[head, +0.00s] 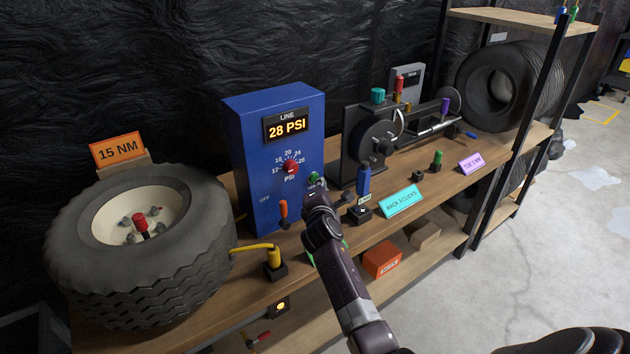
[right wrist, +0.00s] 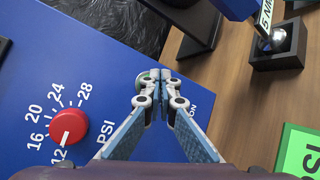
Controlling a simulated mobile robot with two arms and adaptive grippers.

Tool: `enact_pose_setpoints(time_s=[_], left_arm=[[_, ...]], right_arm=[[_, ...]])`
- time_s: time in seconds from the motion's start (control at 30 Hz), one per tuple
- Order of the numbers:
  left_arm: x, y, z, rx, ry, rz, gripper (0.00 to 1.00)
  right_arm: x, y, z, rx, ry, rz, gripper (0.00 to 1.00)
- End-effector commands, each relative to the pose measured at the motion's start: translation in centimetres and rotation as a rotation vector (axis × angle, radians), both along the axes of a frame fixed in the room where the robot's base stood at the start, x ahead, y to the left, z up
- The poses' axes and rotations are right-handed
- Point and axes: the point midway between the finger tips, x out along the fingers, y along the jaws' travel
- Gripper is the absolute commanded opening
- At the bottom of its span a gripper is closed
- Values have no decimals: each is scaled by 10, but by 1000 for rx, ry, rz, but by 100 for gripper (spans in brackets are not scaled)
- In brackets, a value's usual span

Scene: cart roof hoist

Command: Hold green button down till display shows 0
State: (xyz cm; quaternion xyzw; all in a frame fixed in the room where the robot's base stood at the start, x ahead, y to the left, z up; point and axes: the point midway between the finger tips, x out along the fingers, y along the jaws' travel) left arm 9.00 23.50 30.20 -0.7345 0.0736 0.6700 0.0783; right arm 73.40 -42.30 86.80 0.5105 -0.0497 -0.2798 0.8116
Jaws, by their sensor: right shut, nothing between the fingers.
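A blue box (head: 245,150) stands on the bench, and its display (head: 287,127) reads LINE 28 PSI. The green button (head: 315,176) is on its front, low and right of the red knob (head: 291,167). My right gripper (head: 313,184) is shut and empty, with its fingertips at the button and hiding part of it. In the right wrist view the tips (right wrist: 161,76) overlap the button's rim (right wrist: 147,75); I cannot tell whether it is pressed in. The knob (right wrist: 68,127) has its white mark toward 12. My left gripper is out of view.
A tire (head: 140,260) lies left of the box, beside an orange 15 NM sign (head: 117,149). An orange lever (head: 283,209) is on the box's front. A yellow connector (head: 274,258) stands in front. A damper rig (head: 375,140) and a teal sign (head: 401,201) are to the right.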

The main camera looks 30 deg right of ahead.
Motion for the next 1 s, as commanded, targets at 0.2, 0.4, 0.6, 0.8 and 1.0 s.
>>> enact_pose_setpoints(time_s=[0.2, 0.4, 0.6, 0.8, 1.0], left_arm=[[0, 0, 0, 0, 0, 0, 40], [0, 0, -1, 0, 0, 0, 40], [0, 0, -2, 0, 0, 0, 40], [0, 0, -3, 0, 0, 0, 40], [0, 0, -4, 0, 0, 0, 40]], right_arm=[[1, 0, 0, 0, 1, 0, 0], [1, 0, 0, 0, 1, 0, 0], [3, 0, 0, -1, 1, 0, 0], [6, 0, 0, 0, 0, 0, 0], [8, 0, 0, -1, 1, 0, 0]])
